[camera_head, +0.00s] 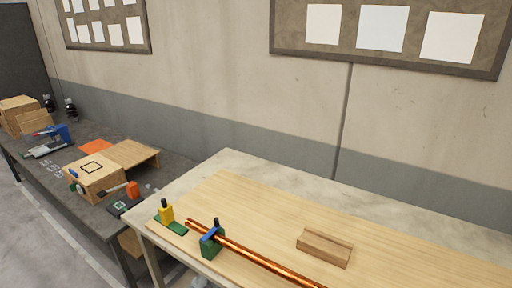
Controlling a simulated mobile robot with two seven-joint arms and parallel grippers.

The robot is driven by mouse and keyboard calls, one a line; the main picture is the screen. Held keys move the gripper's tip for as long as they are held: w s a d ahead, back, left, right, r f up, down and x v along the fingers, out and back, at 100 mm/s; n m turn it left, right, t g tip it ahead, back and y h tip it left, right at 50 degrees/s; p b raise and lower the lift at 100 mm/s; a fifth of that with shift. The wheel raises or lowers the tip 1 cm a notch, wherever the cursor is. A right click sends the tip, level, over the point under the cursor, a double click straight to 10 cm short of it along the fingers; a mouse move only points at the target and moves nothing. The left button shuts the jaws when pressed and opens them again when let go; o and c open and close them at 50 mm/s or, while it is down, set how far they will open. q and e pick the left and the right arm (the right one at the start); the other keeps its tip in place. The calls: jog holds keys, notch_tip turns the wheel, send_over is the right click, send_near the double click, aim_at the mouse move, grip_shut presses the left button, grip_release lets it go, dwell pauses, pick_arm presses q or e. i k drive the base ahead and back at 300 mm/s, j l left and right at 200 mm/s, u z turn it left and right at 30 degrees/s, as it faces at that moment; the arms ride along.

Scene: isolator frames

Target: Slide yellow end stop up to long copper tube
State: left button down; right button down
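The long copper tube (265,259) lies across the wooden board, running from the left middle toward the bottom right edge of the picture. It passes through a green holder (210,249) with a blue part and a dark knob on top. The yellow end stop (167,214), with a dark knob, stands upright on a flat green base (174,226) at the board's left. A gap shows between the end stop and the tube's left end. The tube's right end is out of view. Neither gripper is in view.
A wooden block (324,248) sits right of the tube on the wooden board (240,205). The pale table (230,162) borders the board. A dark bench (90,217) at the left carries wooden boxes (96,178) and tools.

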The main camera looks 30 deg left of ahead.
aim_at(165, 212)
jog(key=u, duration=1.6)
